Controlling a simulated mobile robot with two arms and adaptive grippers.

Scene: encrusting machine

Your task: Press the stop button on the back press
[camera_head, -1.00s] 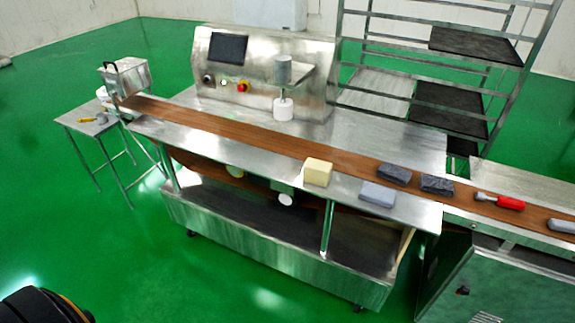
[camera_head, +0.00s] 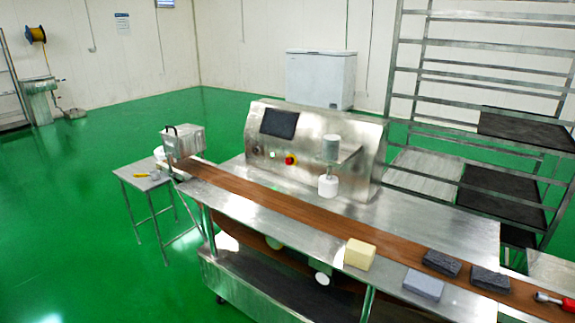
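The press (camera_head: 345,140) is a steel machine with a slanted panel at the back of a long steel table. Its panel carries a dark screen (camera_head: 279,124), a dark knob (camera_head: 256,151), a small green button (camera_head: 273,154) and a red stop button (camera_head: 291,159) on a yellow base. A white cylinder (camera_head: 328,186) stands under the grey press head (camera_head: 331,148), right of the buttons. Neither of my grippers shows in the head view.
A brown conveyor belt (camera_head: 260,198) runs along the table. A yellow block (camera_head: 360,254), a light grey block (camera_head: 424,284), two dark sponges (camera_head: 442,262) and a red-handled tool (camera_head: 555,301) lie along it. A side table (camera_head: 135,172) stands left, a rack (camera_head: 400,100) right.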

